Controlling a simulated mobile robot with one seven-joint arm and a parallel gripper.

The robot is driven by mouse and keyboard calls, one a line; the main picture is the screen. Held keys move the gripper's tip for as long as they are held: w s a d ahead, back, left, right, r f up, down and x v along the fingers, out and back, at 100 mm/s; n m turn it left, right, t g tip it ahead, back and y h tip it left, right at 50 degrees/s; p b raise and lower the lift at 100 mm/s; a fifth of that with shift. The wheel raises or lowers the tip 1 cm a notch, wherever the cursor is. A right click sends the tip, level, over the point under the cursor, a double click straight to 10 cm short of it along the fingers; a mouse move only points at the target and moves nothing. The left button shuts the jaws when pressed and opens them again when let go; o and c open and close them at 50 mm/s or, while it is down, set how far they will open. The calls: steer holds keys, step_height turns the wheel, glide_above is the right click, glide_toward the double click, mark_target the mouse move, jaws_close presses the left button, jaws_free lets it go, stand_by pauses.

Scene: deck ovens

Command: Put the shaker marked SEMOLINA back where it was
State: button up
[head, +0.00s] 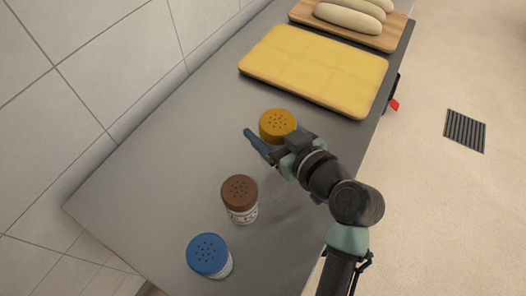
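Three shakers are in the head view. One has an orange-yellow lid (277,123), one a brown lid (239,192) and one a blue lid (208,254). The brown-lidded shaker has a white label with dark lettering too small to read; I cannot tell which is marked SEMOLINA. My gripper (272,138) is at the orange-lidded shaker, with one finger along its left side. The other finger and most of that shaker's body are hidden, so I cannot tell whether the fingers grip it or whether it is off the counter. The brown-lidded and blue-lidded shakers stand upright on the counter.
The grey counter (150,180) runs along a tiled wall at left. Behind the orange-lidded shaker lies a wide yellow-topped board (315,68). Beyond it, a wooden board (387,42) carries pale loaves (348,17). The counter left of the shakers is clear. A floor drain (465,130) is at right.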

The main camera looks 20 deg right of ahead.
step_height(320, 180, down, 3)
steer(key=shift+s+d+r, duration=0.1)
steer(key=shift+r, duration=0.1)
steer(key=shift+f, duration=2.05)
steer(key=shift+f, duration=0.1)
steer(key=o, duration=1.5)
steer(key=shift+b, duration=0.3)
steer(key=v, duration=1.2)
steer(key=shift+b, duration=0.45)
